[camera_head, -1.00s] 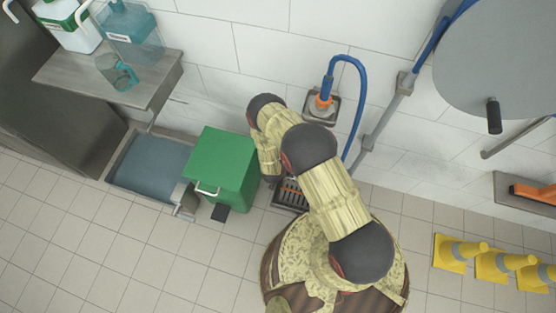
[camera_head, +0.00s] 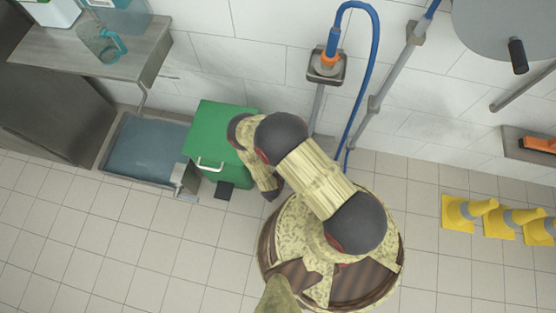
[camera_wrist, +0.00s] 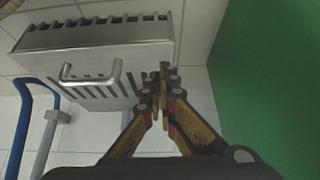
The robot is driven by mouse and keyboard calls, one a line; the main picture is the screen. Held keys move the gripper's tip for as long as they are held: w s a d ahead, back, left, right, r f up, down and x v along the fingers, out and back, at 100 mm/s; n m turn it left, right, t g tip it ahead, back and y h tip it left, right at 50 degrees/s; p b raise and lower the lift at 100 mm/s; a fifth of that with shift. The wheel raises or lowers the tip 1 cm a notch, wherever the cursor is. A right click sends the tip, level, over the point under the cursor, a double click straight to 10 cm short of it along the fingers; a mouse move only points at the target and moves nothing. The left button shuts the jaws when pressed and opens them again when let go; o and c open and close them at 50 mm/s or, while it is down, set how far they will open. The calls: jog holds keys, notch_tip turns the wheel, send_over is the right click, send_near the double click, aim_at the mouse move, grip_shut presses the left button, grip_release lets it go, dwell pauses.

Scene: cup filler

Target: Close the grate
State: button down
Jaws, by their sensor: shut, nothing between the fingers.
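The grate (camera_wrist: 95,92) is a pale metal slotted panel with a bar handle (camera_wrist: 90,75), left of centre in the wrist view. It joins a metal drain box (camera_wrist: 95,33) with a row of dark slots. The panel appears to stand at an angle to the box; how far it is open I cannot tell. My gripper (camera_wrist: 163,72) is shut and empty, its tips just right of the panel's edge. I cannot tell whether they touch. In the head view my gripper (camera_head: 272,194) is low beside the green bin, and my arm hides the grate.
The green bin (camera_head: 218,135) stands close beside my gripper and fills the right of the wrist view. A blue hose (camera_head: 374,60) and a grey pipe (camera_head: 385,80) run along the wall. Yellow cones (camera_head: 465,213) stand at right. The floor at lower left is clear.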

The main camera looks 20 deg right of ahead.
notch_tip(320, 180, down, 7)
jog(key=s+t, duration=0.1)
jog(key=shift+s+a+h, duration=0.15)
jog(key=shift+a+h, duration=0.25)
jog(key=shift+a, duration=0.05)
dwell(0.4)
